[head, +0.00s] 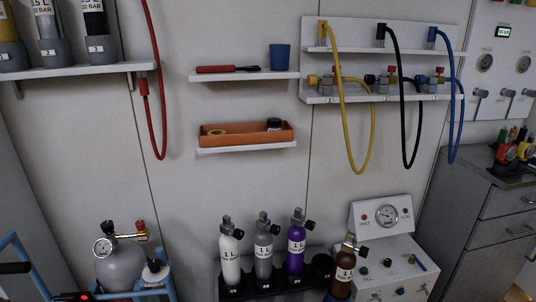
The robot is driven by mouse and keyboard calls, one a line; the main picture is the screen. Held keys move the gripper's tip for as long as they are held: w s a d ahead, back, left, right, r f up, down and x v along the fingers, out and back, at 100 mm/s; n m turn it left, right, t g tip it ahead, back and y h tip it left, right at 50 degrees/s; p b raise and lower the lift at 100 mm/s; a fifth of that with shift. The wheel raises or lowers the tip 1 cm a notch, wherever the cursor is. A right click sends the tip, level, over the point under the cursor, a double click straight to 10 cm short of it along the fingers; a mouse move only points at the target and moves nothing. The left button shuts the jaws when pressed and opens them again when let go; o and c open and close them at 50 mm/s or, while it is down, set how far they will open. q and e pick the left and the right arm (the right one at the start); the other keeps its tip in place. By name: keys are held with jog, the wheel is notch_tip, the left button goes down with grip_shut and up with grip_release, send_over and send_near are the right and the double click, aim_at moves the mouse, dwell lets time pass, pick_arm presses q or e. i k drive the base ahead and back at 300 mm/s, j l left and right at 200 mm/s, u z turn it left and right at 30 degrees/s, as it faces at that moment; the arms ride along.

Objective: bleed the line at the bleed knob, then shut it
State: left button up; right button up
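A white fill panel (396,247) stands at the lower right. A round gauge (388,215) sits on its upright back, with a red light (364,217) to the left of the dial. A brown cylinder (344,270) stands at the panel's left side. Neither of my grippers is in view.
A black rack (262,285) holds white, grey and purple cylinders. A cart with a grey tank (120,268) stands lower left. Wall shelves carry an orange tray (246,140), a blue cup (280,58) and hoses. A grey cabinet (470,200) borders the panel on the right.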

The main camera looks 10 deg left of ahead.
aim_at(140, 223)
jog(key=u, duration=1.5)
